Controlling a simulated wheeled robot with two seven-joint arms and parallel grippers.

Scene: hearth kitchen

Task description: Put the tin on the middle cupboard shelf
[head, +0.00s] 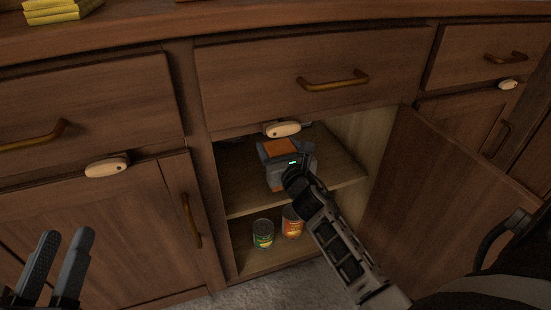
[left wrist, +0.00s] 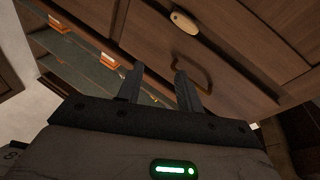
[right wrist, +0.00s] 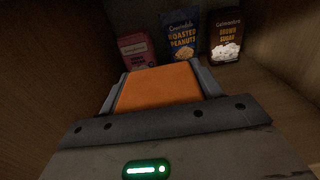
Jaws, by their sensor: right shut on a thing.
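My right gripper (head: 278,148) reaches into the open cupboard, above the middle shelf (head: 240,192). It is shut on an orange-topped thing, which I take to be the tin (head: 283,146). In the right wrist view, the orange top of the tin (right wrist: 158,90) fills the space between the two fingers. Its underside is hidden, so I cannot tell whether it touches the shelf. My left gripper (head: 66,235) is open and empty, in front of the closed cupboard at the left; its parted fingers also show in the left wrist view (left wrist: 159,72).
At the back stand a pink packet (right wrist: 136,48), a roasted peanuts packet (right wrist: 180,44) and a brown sugar packet (right wrist: 225,38). A green can (head: 263,234) and an orange can (head: 292,222) stand on the cupboard floor. The open door (head: 425,190) bounds the right side.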

